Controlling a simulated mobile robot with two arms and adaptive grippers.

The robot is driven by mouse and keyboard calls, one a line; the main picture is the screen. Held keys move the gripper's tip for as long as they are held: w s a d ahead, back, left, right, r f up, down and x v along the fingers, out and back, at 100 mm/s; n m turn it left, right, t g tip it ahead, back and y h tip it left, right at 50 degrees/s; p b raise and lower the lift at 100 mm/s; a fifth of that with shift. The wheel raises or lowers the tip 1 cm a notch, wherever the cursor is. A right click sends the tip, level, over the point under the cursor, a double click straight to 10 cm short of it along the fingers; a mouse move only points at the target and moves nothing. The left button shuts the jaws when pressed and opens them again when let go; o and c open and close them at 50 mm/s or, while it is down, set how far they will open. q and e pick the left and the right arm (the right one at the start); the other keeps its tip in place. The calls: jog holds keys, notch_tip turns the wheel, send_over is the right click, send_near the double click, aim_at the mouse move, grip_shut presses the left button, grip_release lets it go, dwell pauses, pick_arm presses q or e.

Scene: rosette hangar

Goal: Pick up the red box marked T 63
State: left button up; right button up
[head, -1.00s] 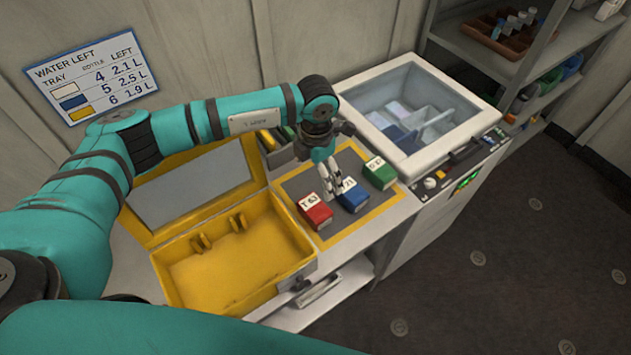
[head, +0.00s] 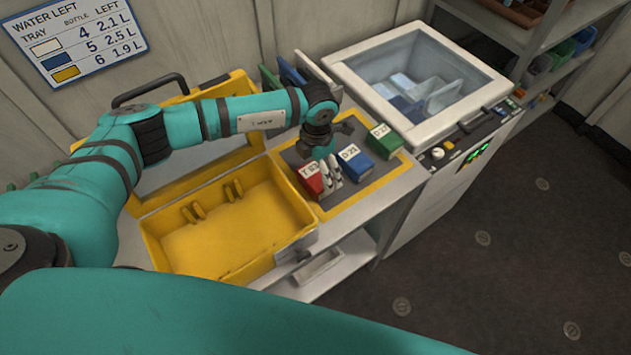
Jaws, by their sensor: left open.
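The red box (head: 310,181) marked T 63 sits on the grey mat with a yellow border (head: 338,206), at the mat's left side. My left gripper (head: 331,177) is open and points down, with its fingertips just right of the red box, between it and the blue box (head: 356,165). I cannot tell whether the fingers touch the red box. The blue box is marked D and two digits. A green box (head: 384,141) stands further right on the mat. My right gripper is not in view.
An open yellow case (head: 222,262) lies left of the mat, its lid raised behind my left arm. A white glass-topped chest (head: 340,75) stands to the right. Upright coloured panels (head: 290,75) stand behind the mat. A shelf is at the far right.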

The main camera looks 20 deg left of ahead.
aim_at(315, 175)
pick_arm(q)
jog(key=f, duration=0.1)
jog(key=f+b, duration=0.1)
jog(key=f, duration=0.1)
jog(key=f+b, duration=0.1)
jog(key=shift+s+a+f, duration=0.15)
jog(key=shift+s+f, duration=0.1)
jog(key=shift+f, duration=0.2)
jog(key=shift+r, duration=0.1)
jog(key=shift+c, duration=0.7)
jog(key=c, duration=0.9)
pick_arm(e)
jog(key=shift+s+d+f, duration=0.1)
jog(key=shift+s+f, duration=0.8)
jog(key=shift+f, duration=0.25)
